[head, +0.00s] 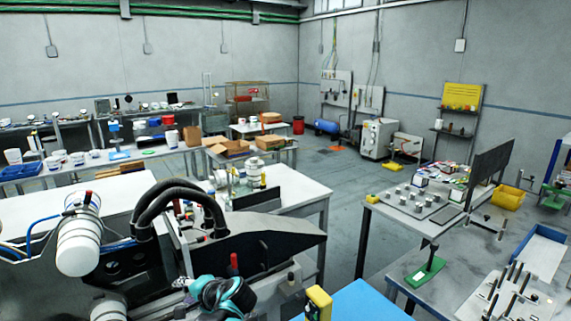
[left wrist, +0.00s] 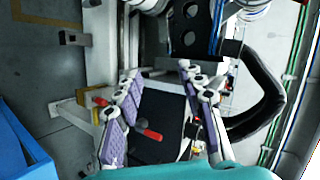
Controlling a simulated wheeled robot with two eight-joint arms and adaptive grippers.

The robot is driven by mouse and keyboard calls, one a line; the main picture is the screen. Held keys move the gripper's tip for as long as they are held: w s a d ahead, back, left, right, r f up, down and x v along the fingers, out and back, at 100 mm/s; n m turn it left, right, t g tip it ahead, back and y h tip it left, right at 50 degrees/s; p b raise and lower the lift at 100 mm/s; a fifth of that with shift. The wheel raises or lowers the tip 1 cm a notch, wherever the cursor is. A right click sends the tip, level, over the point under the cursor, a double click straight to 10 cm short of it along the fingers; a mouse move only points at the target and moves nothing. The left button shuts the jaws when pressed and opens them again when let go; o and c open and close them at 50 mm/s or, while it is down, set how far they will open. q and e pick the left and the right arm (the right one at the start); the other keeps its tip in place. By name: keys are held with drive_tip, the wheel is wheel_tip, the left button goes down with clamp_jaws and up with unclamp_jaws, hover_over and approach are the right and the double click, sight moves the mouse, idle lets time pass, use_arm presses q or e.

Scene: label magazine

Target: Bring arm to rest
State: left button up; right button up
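My left gripper (head: 212,296), teal and white, is at the bottom of the head view, in front of a black machine (head: 262,243) with thick black hoses. In the left wrist view my left gripper (left wrist: 158,78) has its two purple-padded fingers spread wide, with nothing held between them. A red-handled lever (left wrist: 149,134) shows between the fingers, in front of a black panel of the machine; I cannot tell its distance from the fingers. My right gripper is not in view.
A white table (head: 292,186) stands behind the machine. A blue surface (head: 362,302) lies right of my gripper, beside a yellow block (head: 319,299). A grey bench (head: 418,222) with small parts is further right. Open floor (head: 345,235) lies between the tables.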

use_arm(q)
drive_tip(key=s+d+f+n+h+b, duration=0.1)
drive_tip(key=s+d+f+n+h, duration=0.1)
drive_tip(key=s, duration=0.6)
drive_tip(key=s+d+f+n+h+b, duration=0.2)
drive_tip(key=s+d+f+h, duration=0.2)
drive_tip(key=s, duration=0.4)
drive_tip(key=s+d+f+n+h+b, duration=0.1)
drive_tip(key=s+d+f+n+h, duration=0.1)
drive_tip(key=s, duration=0.6)
drive_tip(key=shift+s+d+f+h, duration=0.25)
drive_tip(key=shift+d+f+h, duration=0.3)
drive_tip(key=shift+f+h, duration=0.35)
drive_tip(key=shift+o, duration=0.5)
